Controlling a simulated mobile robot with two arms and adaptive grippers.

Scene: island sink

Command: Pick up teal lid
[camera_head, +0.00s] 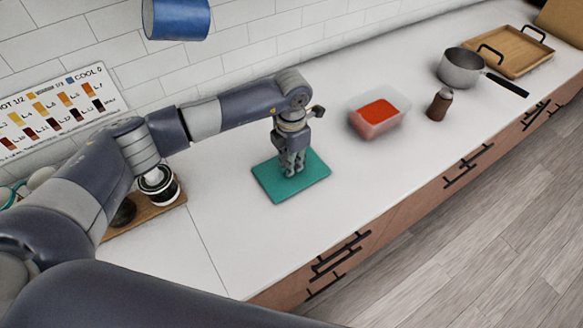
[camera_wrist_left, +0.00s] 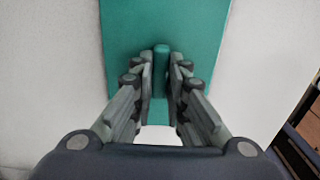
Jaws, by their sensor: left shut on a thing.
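The teal lid (camera_head: 307,182) is a flat rectangle on the white counter, left of the clear container in the head view. My left gripper (camera_head: 291,171) reaches straight down onto its middle. In the left wrist view the lid (camera_wrist_left: 205,30) spans the top centre, with a small raised teal handle between the fingertips. My left gripper (camera_wrist_left: 161,75) is shut on that handle. I cannot tell whether the lid is clear of the counter. My right gripper is in neither view.
A clear container with red contents (camera_head: 377,116) stands right of the lid, with a brown bottle (camera_head: 439,104) beside it. A metal pot (camera_head: 460,68) and a wooden tray (camera_head: 511,51) are farther right. A wooden board (camera_head: 150,211) with a dark jar lies left. Counter in front of the lid is clear.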

